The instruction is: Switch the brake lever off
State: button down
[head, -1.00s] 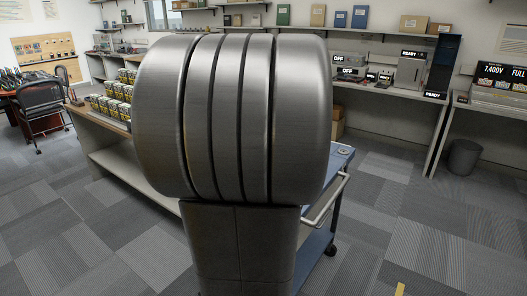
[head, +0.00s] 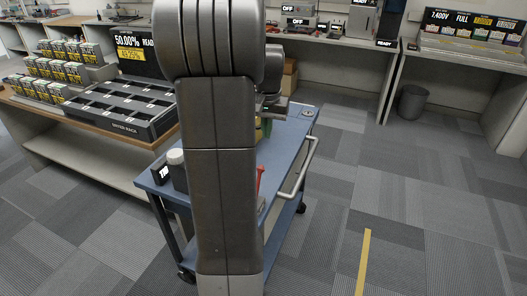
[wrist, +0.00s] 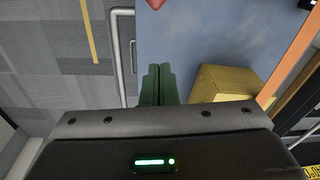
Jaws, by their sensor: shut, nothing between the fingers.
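A blue cart (head: 295,150) stands in front of me, partly hidden by my arm. A slim red upright piece (head: 260,178) shows on the cart beside my arm; it may be the brake lever, but I cannot tell its setting. My gripper (head: 266,127) is mostly hidden behind my arm in the head view, with green fingers over the cart. In the wrist view my gripper (wrist: 158,72) has its green fingers shut together, empty, above the blue cart top (wrist: 205,45). A red tip (wrist: 155,4) shows at the top edge there, apart from the fingers.
A yellow-tan block (wrist: 225,87) lies right of the fingers in the wrist view. The cart's rail handle (head: 298,168) runs along its right side. A counter with a battery rack (head: 120,115) stands left. A bin (head: 411,102) stands at the back right. The floor at right is clear.

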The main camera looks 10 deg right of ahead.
notch_tip(320, 180, down, 9)
jog(key=s+a, duration=0.1)
jog(key=s, duration=0.1)
jog(key=shift+s+a+r, duration=0.15)
jog(key=shift+s+a, duration=0.15)
dwell(0.5)
